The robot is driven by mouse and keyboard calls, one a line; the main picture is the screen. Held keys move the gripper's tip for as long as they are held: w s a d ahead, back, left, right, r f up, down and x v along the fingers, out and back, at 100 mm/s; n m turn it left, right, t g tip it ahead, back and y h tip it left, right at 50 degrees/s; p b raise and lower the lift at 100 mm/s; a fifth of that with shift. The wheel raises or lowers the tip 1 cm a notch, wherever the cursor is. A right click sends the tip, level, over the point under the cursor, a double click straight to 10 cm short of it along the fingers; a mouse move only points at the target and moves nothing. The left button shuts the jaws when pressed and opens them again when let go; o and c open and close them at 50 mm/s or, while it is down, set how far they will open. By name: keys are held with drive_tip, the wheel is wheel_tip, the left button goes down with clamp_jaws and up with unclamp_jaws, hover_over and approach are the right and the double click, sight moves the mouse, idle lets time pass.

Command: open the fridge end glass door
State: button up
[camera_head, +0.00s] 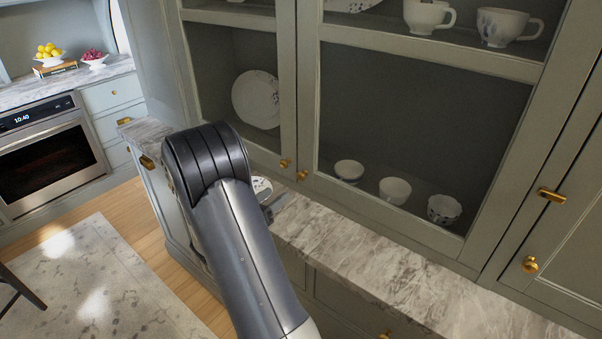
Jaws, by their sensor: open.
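Two glass doors of a grey-green cabinet stand shut side by side: the left glass door (291,70) and the wider-looking right glass door (310,90). No fridge can be made out, so I cannot tell which one is at the fridge end. A brass knob (285,163) sits low on the left door, and another brass knob (302,175) sits close by on the right door. My gripper (273,204) is mostly hidden behind my arm; a small dark part shows below the knobs, over the marble counter. It appears apart from both knobs.
The marble counter (340,245) runs below the doors. Bowls, cups and a plate (257,99) stand behind the glass. A solid door (570,235) with brass hardware is at right. The oven (50,160) and rug (90,280) are at left, with open floor between.

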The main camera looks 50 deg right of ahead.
sight(299, 177)
drive_tip(key=d+p, duration=0.1)
drive_tip(key=d, duration=0.6)
drive_tip(key=d+p, duration=0.1)
drive_tip(key=d, duration=0.2)
drive_tip(key=shift+w+d+p, duration=0.15)
drive_tip(key=shift+w+p, duration=0.15)
drive_tip(key=shift+w, duration=0.1)
clamp_jaws()
